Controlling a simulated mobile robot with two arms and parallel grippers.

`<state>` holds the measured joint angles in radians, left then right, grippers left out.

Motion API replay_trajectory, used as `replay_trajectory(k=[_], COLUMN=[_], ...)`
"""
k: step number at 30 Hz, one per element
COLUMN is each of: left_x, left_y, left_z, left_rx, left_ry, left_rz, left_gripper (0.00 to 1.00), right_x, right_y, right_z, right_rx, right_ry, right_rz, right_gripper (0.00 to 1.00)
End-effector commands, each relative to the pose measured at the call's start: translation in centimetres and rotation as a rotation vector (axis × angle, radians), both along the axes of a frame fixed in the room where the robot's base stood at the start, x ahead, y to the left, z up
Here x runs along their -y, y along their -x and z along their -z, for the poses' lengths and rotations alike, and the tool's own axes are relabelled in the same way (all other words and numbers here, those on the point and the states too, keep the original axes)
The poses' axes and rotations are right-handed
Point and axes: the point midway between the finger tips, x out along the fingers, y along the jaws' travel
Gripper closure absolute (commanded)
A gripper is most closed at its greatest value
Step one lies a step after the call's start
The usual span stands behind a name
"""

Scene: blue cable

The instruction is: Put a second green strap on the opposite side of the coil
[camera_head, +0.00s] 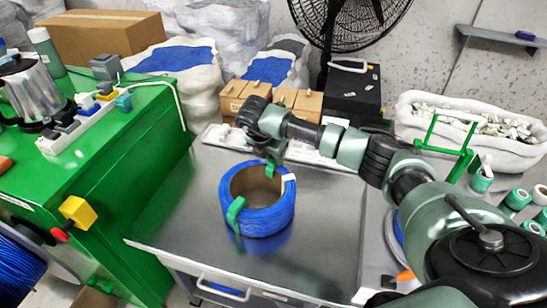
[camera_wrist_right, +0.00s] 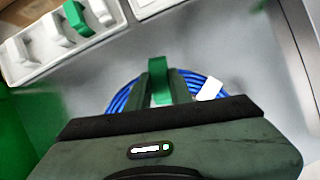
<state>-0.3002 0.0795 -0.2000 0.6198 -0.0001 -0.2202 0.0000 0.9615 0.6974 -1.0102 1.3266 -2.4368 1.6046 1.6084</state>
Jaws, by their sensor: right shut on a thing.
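The blue cable coil (camera_head: 262,221) lies flat on the grey metal table. One green strap (camera_head: 236,211) sits over its front-left side. A white label (camera_head: 289,178) is on its right rim and also shows in the right wrist view (camera_wrist_right: 210,88). My right gripper (camera_head: 269,157) points down at the coil's far rim. It is shut on a second green strap (camera_head: 270,170), which shows between the fingers in the right wrist view (camera_wrist_right: 159,68). This strap is at the rim, roughly opposite the first; whether it wraps around the cable is hidden. My left gripper is not in view.
White trays (camera_head: 228,137) stand at the table's back edge, with cardboard boxes (camera_head: 243,92) behind. A green machine (camera_head: 95,165) is at the left. Green rolls (camera_head: 515,199) and a white sack (camera_head: 475,128) are at the right. The table's front-left surface is clear.

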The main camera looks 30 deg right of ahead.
Motion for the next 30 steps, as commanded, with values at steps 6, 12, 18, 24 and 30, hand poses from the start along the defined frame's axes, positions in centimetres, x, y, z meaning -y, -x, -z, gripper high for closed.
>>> replay_trajectory(k=[6, 12, 18, 24, 30], left_x=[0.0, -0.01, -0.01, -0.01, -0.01], left_y=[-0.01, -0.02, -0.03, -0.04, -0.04], left_z=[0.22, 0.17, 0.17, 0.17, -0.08], left_rx=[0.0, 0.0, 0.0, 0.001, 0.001], left_ry=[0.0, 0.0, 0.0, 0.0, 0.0], left_rz=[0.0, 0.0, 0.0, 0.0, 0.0], left_gripper=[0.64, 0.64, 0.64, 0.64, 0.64], right_x=[0.01, 0.01, 0.02, 0.01, 0.02], right_y=[0.0, 0.0, -0.01, 0.0, -0.01], right_z=[0.2, 0.15, 0.15, 0.16, -0.21], right_rx=[0.0, 0.0, 0.0, 0.0, 0.0], right_ry=[0.0, 0.0, 0.0, 0.0, 0.0], right_rz=[0.0, 0.0, 0.0, 0.0, 0.0], right_gripper=[1.0, 0.72, 0.46, 0.46, 0.46])
